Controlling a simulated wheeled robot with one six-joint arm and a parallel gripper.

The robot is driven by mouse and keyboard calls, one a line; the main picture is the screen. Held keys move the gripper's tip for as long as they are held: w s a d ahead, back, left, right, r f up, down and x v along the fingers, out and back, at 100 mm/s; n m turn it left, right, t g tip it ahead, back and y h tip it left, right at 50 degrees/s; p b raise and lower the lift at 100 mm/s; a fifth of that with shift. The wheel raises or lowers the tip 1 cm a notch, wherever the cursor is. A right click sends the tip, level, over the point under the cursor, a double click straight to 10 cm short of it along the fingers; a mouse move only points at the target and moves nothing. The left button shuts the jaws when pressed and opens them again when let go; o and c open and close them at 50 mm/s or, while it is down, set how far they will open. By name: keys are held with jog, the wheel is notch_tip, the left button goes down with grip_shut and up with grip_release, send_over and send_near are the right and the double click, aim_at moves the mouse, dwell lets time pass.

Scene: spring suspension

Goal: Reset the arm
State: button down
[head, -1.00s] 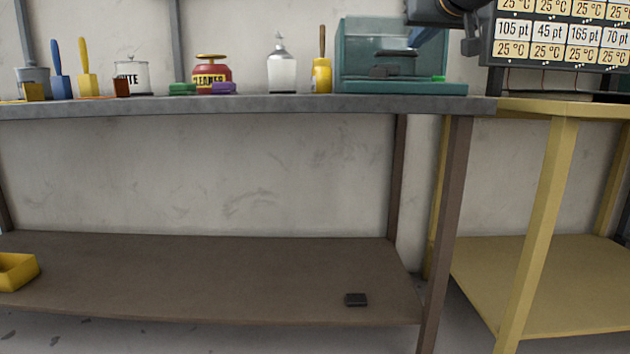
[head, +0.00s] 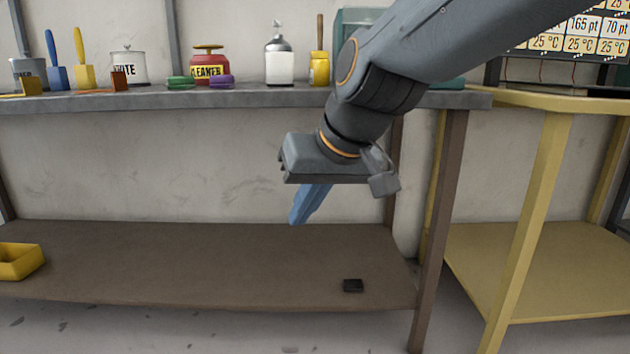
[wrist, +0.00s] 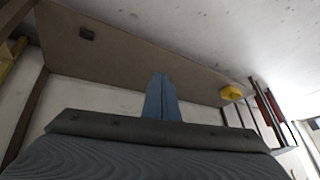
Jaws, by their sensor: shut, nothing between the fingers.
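My arm reaches in from the upper right of the head view, in front of the grey workbench (head: 150,100). My gripper (head: 297,220) has blue fingers that point down and to the left, below the level of the bench top and in front of the wall and lower shelf. The fingers are together and nothing shows between them. In the wrist view the blue fingers (wrist: 161,80) also lie side by side, with the shelf beyond them.
A small dark block (head: 352,285) and a yellow bin (head: 20,261) rest on the lower shelf (head: 190,265). Containers, including a red cleaner pot (head: 207,64) and a spray bottle (head: 279,58), stand on the bench. A yellow table (head: 545,250) stands at right.

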jog(key=s+f+n+g+h+p, duration=0.1)
jog(key=s+f+g, duration=0.1)
jog(key=s+f, duration=0.35)
jog(key=s+f+g+h, duration=0.1)
jog(key=s+f, duration=0.1)
jog(key=s, duration=0.6)
jog(key=s+f+n+g+p, duration=0.1)
jog(key=s+f+g, duration=0.15)
jog(key=s, duration=0.35)
jog(key=d+r+m+h+p, duration=0.1)
jog(key=d+r+m+p, duration=0.2)
jog(key=d+r+p, duration=0.7)
jog(key=d+r+m+h+p, duration=0.1)
jog(key=d+r+m+p, duration=0.2)
jog(key=d+r+p, duration=0.8)
notch_tip(320, 180, up, 7)
jog(key=p, duration=1.6)
jog(key=shift+s+d+f+m+p, duration=0.2)
jog(key=shift+s+m+p, duration=0.1)
jog(key=shift+s+p, duration=0.1)
